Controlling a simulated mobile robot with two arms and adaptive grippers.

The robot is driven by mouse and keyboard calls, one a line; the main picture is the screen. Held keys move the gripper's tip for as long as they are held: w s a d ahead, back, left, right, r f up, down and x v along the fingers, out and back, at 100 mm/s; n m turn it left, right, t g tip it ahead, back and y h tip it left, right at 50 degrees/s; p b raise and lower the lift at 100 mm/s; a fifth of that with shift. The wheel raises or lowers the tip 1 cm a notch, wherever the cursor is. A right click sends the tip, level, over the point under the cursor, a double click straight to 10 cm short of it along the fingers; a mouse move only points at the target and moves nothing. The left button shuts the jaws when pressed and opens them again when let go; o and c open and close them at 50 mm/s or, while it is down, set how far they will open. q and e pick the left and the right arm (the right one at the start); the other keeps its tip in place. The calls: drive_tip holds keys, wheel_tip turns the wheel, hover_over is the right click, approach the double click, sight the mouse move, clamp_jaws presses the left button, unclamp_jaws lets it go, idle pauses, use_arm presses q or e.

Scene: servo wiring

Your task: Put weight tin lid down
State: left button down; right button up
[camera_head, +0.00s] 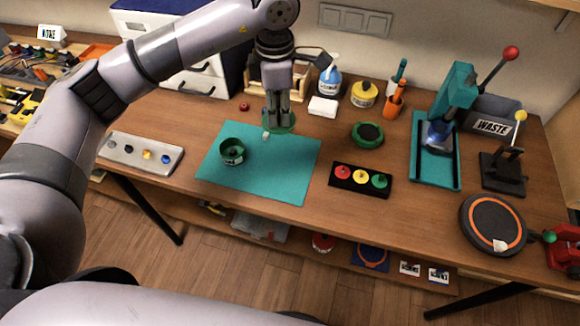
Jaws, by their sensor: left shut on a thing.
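My left gripper (279,108) points down over the back part of the teal mat (285,182). It is shut on a flat green lid (288,127), which is partly covered by the fingers. A small pale bit shows at the lid's front left edge. I cannot tell whether the lid touches the mat or is just above it. The round green weight tin (232,157) stands on the mat to the left and nearer, apart from the lid. Its top looks open and dark inside. My right gripper is not in view.
A grey tray of weights (139,156) lies left of the mat. A black block with red, yellow and green knobs (360,180) and a green ring-shaped object (367,133) stand right. A white box (323,107) and bottles stand behind. The mat's front right is clear.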

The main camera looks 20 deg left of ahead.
use_arm(q)
drive_tip(key=f+p, duration=0.2)
drive_tip(key=f, duration=0.5)
drive_tip(key=f+p, duration=0.1)
drive_tip(key=f, duration=0.6)
drive_tip(key=shift+w+a+p, duration=0.1)
drive_tip(key=shift+w+p, duration=0.1)
drive_tip(key=shift+p, duration=0.15)
wheel_tip(320, 180, down, 3)
drive_tip(key=shift+f+p, duration=0.2)
drive_tip(key=shift+p, duration=0.3)
drive_tip(key=shift+f, duration=0.55)
drive_tip(key=c, duration=1.4)
unclamp_jaws()
drive_tip(key=shift+o, duration=0.2)
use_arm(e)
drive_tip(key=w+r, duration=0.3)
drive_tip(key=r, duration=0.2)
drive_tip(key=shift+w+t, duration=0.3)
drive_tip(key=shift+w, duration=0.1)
